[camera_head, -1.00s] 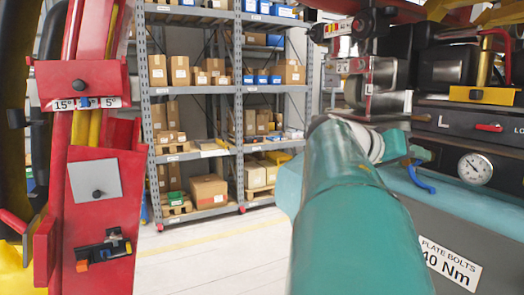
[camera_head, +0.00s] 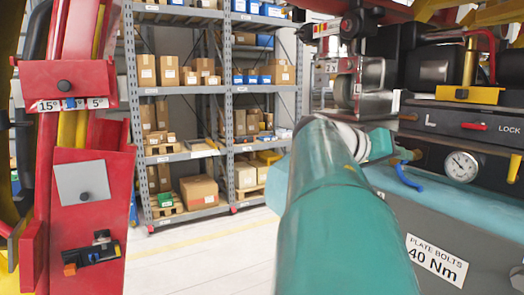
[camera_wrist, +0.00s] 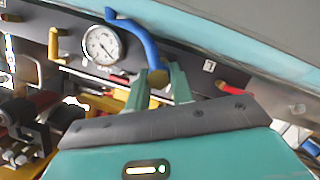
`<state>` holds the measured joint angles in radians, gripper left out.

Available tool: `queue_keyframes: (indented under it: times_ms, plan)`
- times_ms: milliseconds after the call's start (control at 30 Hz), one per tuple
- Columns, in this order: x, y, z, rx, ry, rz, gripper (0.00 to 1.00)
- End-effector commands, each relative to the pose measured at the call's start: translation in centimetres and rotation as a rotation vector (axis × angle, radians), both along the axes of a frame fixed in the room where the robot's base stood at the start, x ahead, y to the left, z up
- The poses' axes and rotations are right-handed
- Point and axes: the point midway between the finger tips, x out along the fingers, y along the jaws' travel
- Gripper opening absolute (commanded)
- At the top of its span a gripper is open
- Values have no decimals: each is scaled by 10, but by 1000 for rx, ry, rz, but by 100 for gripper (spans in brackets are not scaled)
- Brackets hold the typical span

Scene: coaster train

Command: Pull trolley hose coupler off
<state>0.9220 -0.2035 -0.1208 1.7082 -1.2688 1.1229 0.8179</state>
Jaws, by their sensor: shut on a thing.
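I cannot tell whether the coupler still sits on a port.
A pressure gauge (camera_head: 461,166) and a red lock handle (camera_head: 473,127) sit on the trolley panel close to the hose. A red frame (camera_head: 85,170) stands at the left. Shelves with boxes (camera_head: 205,110) stand behind, with clear floor (camera_head: 205,255) before them.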

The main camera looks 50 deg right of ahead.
Motion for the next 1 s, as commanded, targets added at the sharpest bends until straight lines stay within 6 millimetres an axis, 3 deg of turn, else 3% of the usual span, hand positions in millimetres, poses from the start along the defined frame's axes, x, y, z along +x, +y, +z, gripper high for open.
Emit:
queue_keyframes:
  times_ms: [1000]
  plan:
    - [12,28,0,0,1,2,0]
